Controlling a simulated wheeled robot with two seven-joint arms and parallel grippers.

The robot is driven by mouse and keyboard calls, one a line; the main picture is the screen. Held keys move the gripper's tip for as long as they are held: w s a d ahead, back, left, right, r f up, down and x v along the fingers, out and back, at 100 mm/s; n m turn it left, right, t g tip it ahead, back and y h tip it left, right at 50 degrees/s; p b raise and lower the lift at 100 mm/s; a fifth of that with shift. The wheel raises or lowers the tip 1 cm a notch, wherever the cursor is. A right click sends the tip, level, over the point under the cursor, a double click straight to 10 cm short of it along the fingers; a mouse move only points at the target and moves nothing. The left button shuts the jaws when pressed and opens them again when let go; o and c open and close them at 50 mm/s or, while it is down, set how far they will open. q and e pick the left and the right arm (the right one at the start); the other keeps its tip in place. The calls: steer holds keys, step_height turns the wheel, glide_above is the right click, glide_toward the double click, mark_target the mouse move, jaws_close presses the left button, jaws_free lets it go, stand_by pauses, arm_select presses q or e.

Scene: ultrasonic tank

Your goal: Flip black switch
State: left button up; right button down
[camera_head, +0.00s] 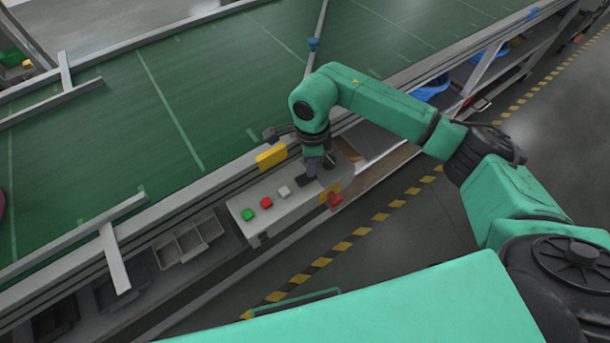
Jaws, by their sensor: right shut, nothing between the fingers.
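A light-grey control box (285,212) is fixed along the near edge of the green conveyor. On its top are a green button (247,214), a red button (266,203) and a white button (284,191) in a row. The black switch (302,182) is a small dark shape right of the white button. My right gripper (314,172) points down over the right end of the box, shut and empty. It is close beside the black switch and partly covers that area; I cannot tell whether they touch or how the switch is set. My left gripper is not in view.
The green conveyor (120,140) with metal rails runs behind the box. A yellow plate (271,157) stands on its edge, and a red part (336,199) is on the box's front right. Grey trays (190,240) sit lower left. The floor in front is clear.

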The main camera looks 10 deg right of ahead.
step_height(320, 180, up, 6)
steer(key=p, duration=0.3)
steer(key=shift+r, duration=0.25)
